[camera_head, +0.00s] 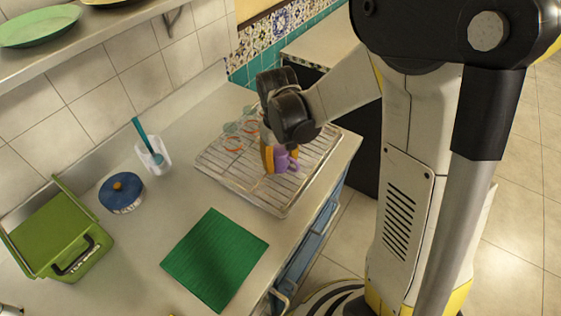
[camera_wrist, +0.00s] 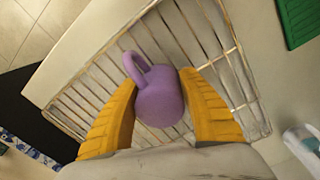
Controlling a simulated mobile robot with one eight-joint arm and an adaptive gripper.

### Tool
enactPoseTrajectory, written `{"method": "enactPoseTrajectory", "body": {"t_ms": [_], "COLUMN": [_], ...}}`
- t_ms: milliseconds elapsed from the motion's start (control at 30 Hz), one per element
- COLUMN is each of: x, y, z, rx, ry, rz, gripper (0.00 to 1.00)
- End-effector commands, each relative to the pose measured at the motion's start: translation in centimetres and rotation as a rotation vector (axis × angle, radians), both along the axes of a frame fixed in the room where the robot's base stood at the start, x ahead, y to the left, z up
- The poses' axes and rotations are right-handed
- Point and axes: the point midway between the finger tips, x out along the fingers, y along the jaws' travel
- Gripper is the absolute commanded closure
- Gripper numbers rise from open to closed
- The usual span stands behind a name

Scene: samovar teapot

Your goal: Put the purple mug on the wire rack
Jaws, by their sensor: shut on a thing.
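The purple mug (camera_wrist: 160,99) is between the yellow fingers of my gripper (camera_wrist: 160,115) in the wrist view, with its handle towards the upper left. My gripper is shut on the mug. In the head view the purple mug (camera_head: 283,160) shows below my gripper (camera_head: 276,158), partly hidden by a finger. The wire rack (camera_head: 240,183) lies on the counter directly beneath them, and its bars also show around the mug in the wrist view (camera_wrist: 207,40). I cannot tell whether the mug touches the bars.
Glasses with orange rims (camera_head: 233,143) stand at the rack's back left. A green mat (camera_head: 214,259), a blue round tin (camera_head: 121,193), a clear holder with a teal brush (camera_head: 152,150) and a green bin (camera_head: 55,235) are on the counter. The rack's front part is clear.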

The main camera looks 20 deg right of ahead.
Motion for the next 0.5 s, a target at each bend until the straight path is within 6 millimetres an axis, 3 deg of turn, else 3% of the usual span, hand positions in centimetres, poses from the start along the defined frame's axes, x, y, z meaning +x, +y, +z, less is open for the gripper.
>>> {"method": "enactPoseTrajectory", "body": {"t_ms": [33,67,100,133,500], "x": [0.0,0.0,0.0,0.0,0.0], "y": [0.0,0.0,-0.01,-0.01,-0.01], "z": [-0.31,-0.32,-0.23,-0.22,0.31], "rx": [0.0,0.0,0.0,0.0,0.0], "ry": [0.0,0.0,0.0,0.0,0.0], "rz": [0.0,0.0,0.0,0.0,0.0], "gripper": [0.86,0.49,0.37,0.33,0.33]}}
